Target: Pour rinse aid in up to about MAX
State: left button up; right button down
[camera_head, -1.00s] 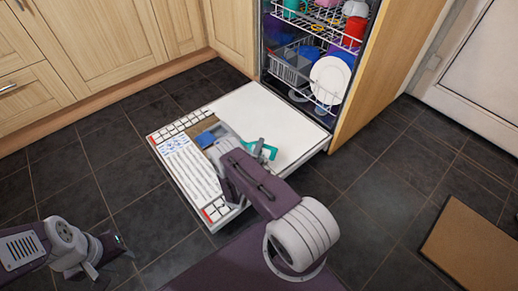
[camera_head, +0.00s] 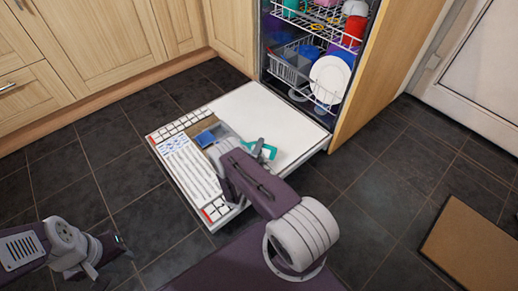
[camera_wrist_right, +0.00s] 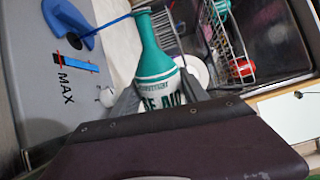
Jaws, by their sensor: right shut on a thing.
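The rinse aid bottle (camera_wrist_right: 157,62) has a teal neck and a white, lettered body. It is tipped over the open dishwasher door and shows partly in the head view (camera_head: 264,150). My right gripper (camera_wrist_right: 160,95) is shut around its body. A thin blue stream (camera_wrist_right: 108,25) runs from its mouth to the dark filler hole (camera_wrist_right: 75,41), beside a raised blue lid (camera_wrist_right: 64,17). The gauge (camera_wrist_right: 80,62) by the printed MAX shows a blue bar close to its red mark. My left gripper (camera_head: 98,264) is low at the left, away from the door; its jaws are unclear.
The dishwasher door (camera_head: 285,118) lies open, printed with panels along its near side. Racks (camera_head: 300,75) with dishes are behind it. Cabinets (camera_head: 90,45) stand at back left; a brown mat (camera_head: 475,245) lies right. Dark floor tiles around are clear.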

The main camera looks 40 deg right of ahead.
jog(key=shift+r+m, duration=0.5)
jog(key=shift+r, duration=0.05)
pick_arm(q)
jog(key=shift+r, duration=0.45)
pick_arm(e)
jog(key=shift+f, duration=0.15)
jog(key=shift+w+a+r+m+p, duration=0.15)
jog(key=shift+w+r+m+p, duration=0.05)
jog(key=shift+r+m+p, duration=0.4)
jog(key=shift+m, duration=0.4)
pick_arm(q)
jog(key=shift+r, duration=0.5)
pick_arm(e)
jog(key=shift+f, duration=0.1)
